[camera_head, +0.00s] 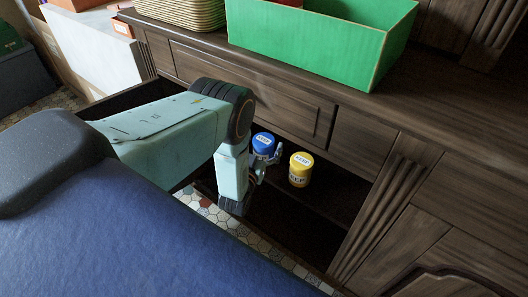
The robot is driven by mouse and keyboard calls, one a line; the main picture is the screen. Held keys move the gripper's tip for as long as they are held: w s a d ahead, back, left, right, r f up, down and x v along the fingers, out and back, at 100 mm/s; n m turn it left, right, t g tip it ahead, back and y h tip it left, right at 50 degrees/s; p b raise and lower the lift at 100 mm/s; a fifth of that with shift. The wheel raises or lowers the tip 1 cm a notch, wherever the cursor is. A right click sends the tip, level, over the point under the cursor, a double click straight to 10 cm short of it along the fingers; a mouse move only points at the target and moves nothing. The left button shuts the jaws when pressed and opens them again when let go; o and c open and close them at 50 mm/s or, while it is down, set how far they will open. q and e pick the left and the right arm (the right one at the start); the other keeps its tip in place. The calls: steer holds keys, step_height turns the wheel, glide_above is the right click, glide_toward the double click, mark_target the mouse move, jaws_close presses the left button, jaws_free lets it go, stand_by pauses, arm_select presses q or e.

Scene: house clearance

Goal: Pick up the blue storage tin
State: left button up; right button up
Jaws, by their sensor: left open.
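The blue storage tin (263,142) stands upright inside the dark open compartment of the wooden sideboard, with a pale label on its lid. My left gripper (265,169) is open at the tin, in front of its lower part. The gripper and wrist hide part of the tin's body, and I cannot tell whether the fingers touch it. My right gripper is not in view.
A yellow tin (300,170) with "KEEP" labels stands close to the right of the blue tin. The sideboard (400,130) overhangs the compartment. A green box (310,40) and a wicker basket (185,12) sit on top. Tiled floor (235,222) shows below.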

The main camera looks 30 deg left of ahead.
arm_select(q)
steer(key=shift+r, duration=0.15)
steer(key=c, duration=1.4)
step_height(320, 180, up, 10)
steer(key=p, duration=0.5)
steer(key=shift+f, duration=0.25)
steer(key=shift+r, duration=0.25)
steer(key=shift+s, duration=0.1)
